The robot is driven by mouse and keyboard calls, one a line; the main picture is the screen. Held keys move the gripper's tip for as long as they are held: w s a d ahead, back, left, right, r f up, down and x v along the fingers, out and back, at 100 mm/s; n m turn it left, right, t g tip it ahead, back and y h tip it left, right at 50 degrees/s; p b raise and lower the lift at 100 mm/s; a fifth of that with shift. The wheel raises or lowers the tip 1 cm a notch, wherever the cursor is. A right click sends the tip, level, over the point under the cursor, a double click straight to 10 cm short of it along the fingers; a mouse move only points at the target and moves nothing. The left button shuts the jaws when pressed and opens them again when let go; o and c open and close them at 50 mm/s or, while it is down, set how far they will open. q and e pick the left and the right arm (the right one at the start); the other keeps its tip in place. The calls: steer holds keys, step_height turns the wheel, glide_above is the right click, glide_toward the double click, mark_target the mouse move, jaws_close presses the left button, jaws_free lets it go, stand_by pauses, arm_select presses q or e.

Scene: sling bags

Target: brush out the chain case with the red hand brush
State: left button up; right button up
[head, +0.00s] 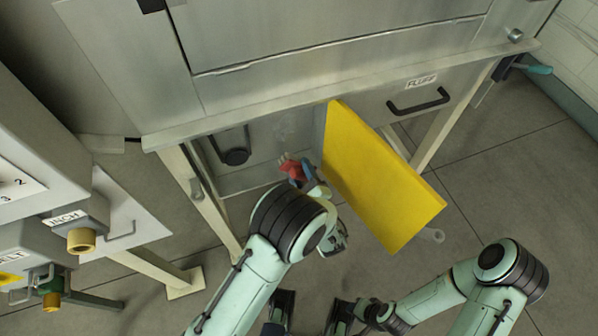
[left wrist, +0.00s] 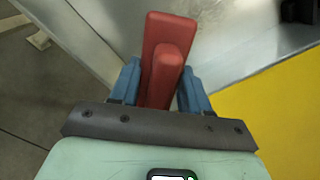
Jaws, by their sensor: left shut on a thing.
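The red hand brush (head: 290,168) is in my left gripper (head: 306,180), which is shut on it. The brush is at the mouth of the chain case (head: 262,140), the grey compartment under the machine. Its pale bristle end points up and left into the case. In the left wrist view the red brush (left wrist: 163,60) stands between the two blue fingers (left wrist: 155,88). The yellow door (head: 380,180) of the case hangs open to the right of the brush.
A dark round-ended part (head: 235,157) sits inside the case at the left. A drawer labelled FLUFF (head: 420,97) with a black handle is beyond the door. A cabinet with a yellow-brown INCH knob (head: 82,240) stands left. Open floor lies at right.

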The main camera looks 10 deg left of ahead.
arm_select(q)
steer(key=shift+b+x, duration=0.3)
steer(key=shift+x, duration=2.3)
arm_select(e)
steer(key=shift+w+d+f, duration=0.25)
steer(key=shift+w+f, duration=0.1)
steer(key=shift+w, duration=0.1)
arm_select(q)
steer(key=shift+x, duration=0.9)
arm_select(e)
steer(key=shift+f, duration=0.25)
arm_select(q)
steer(key=shift+r, duration=0.15)
